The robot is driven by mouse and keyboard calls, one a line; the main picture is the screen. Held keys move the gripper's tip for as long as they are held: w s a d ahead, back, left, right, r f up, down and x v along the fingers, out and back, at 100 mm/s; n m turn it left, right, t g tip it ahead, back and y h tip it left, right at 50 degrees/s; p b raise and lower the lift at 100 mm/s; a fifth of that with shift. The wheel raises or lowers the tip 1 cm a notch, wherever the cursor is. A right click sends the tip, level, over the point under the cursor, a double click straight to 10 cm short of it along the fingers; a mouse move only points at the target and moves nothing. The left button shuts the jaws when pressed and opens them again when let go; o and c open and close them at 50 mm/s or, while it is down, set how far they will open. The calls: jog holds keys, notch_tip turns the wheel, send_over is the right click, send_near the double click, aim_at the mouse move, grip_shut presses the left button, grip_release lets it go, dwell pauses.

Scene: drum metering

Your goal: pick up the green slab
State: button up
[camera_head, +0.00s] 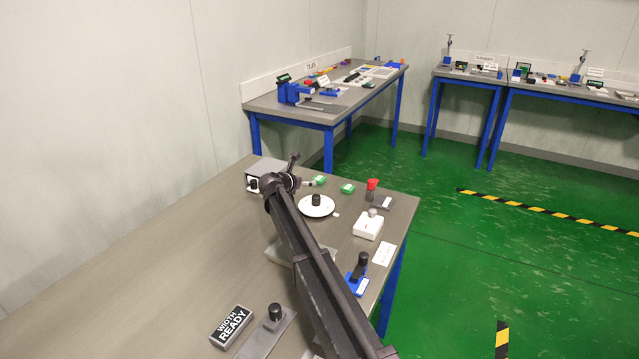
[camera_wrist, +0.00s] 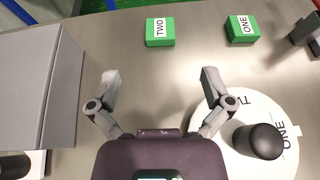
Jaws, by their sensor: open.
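Two green slabs lie on the grey table. One is marked TWO (camera_wrist: 160,32) and the other is marked ONE (camera_wrist: 243,29). In the head view, TWO (camera_head: 319,180) is nearer the grey box and ONE (camera_head: 347,188) lies to its right. My gripper (camera_wrist: 160,74) is open and empty, its fingers spread wide. In the wrist view, slab TWO lies straight ahead beyond the fingertips, and ONE lies ahead to the right. Neither slab is touched.
A grey box (camera_wrist: 30,85) stands close on the left. A white dial (camera_wrist: 225,148) with a black knob (camera_wrist: 258,141) is close on the right. A red-topped item (camera_head: 372,184) and a white block (camera_head: 368,226) stand farther right. Clear table lies between fingers and slab TWO.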

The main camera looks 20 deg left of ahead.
aim_at(319, 178)
jog(key=shift+b+x, duration=0.75)
jog(key=shift+x, duration=1.85)
jog(key=shift+b+x, duration=1.1)
jog(key=shift+x, duration=1.7)
jog(key=shift+s, duration=0.1)
jog(key=c, duration=1)
